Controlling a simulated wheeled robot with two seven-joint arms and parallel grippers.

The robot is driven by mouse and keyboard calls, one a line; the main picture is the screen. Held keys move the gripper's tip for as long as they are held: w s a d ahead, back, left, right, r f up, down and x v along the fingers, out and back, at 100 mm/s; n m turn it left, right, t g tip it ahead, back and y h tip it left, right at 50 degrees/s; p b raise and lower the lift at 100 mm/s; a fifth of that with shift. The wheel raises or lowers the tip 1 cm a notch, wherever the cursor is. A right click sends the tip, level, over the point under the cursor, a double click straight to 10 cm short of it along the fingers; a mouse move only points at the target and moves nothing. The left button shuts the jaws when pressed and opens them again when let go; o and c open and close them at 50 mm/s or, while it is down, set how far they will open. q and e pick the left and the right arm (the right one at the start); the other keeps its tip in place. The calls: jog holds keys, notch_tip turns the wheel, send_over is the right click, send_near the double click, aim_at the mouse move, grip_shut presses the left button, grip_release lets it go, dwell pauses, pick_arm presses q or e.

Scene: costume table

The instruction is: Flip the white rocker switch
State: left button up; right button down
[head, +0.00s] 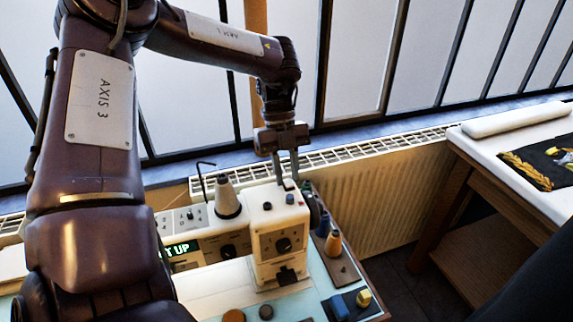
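My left gripper (288,181) points down over the top of a white machine head (264,220), its two fingers a little apart with nothing seen between them. The fingertips are close to the machine's top; I cannot tell whether they touch it. The machine has a dark round knob (283,245) on its front and a small dark blue button (290,198) on top. A white panel (181,219) with small controls stands at its left. I cannot make out the white rocker switch for certain; it may be too small or hidden. My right gripper is out of view.
Orange and blue spools (333,243) stand at the right. Blue and yellow blocks (364,298) lie in front. A radiator (385,185) is behind; another table (505,140) is at right.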

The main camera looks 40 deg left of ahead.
aim_at(287, 181)
pick_arm(q)
grip_shut()
jog(key=shift+s+d+f+t+y+b, duration=0.1)
jog(key=shift+d+t+y+b, duration=0.15)
jog(key=shift+y+b, duration=0.35)
jog(key=shift+s+d+t+y+b, duration=0.1)
jog(key=shift+t+y+b, duration=0.25)
jog(key=shift+y+b, duration=0.2)
jog(key=shift+d+y+b, duration=0.1)
jog(key=shift+y+b, duration=0.35)
jog(key=shift+b, duration=0.1)
jog(key=shift+r+t, duration=0.2)
jog(key=shift+t, duration=0.1)
jog(key=shift+o, duration=1.9)
grip_release()
notch_tip(287, 181, up, 8)
jog(key=shift+a, duration=0.25)
